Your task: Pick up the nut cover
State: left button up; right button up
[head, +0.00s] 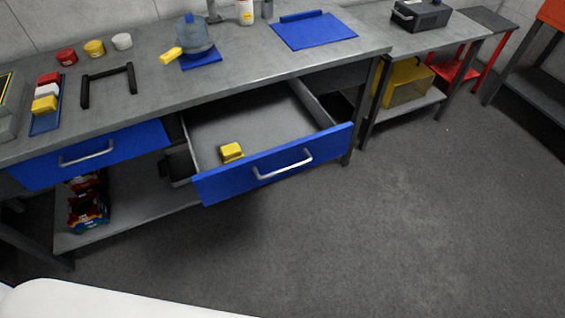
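No object is clearly recognisable as the nut cover. A small yellow piece (232,152) lies in the open blue-fronted drawer (262,118), near its front left. On the bench are small round caps in red (67,57), yellow (94,48) and white (122,41). A blue tray (39,123) at the left holds red, white and yellow pieces. I cannot tell which of these, if any, is the nut cover. Neither of my grippers is in view.
The grey bench (150,70) also carries a black frame (108,84), a clear bluish container (194,36) and a blue mat (313,31). The open drawer juts over the floor. A second drawer (92,155) is at the left. The floor (420,220) at right is clear.

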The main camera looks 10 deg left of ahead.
aim_at(192, 31)
jog(key=i+j+z, duration=0.25)
jog(key=j, duration=0.4)
jog(key=j+z, duration=0.3)
jog(key=j, duration=0.3)
